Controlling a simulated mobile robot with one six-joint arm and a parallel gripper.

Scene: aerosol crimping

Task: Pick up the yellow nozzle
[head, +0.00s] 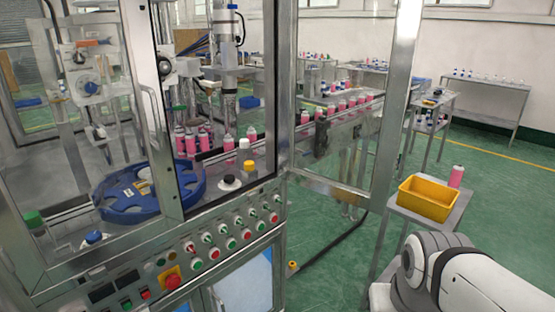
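In the head view a small yellow piece (250,166), which looks like the yellow nozzle, sits on the metal machine's ledge above the button panel, near the conveyor. It is too small to tell its exact shape. A black piece on a white base (230,181) stands to its left and nearer, and a white-topped piece (244,144) stands just behind it. My gripper is not in view; only a white and dark part of my arm shows at the lower right, well apart from the yellow piece.
A yellow bin (426,201) and a pink can (456,176) stand on a small metal table at the right. A metal frame post (283,85) rises beside the ledge. The blue rotary plate (150,195) is at left. Pink cans line the conveyor. Green floor is open at centre.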

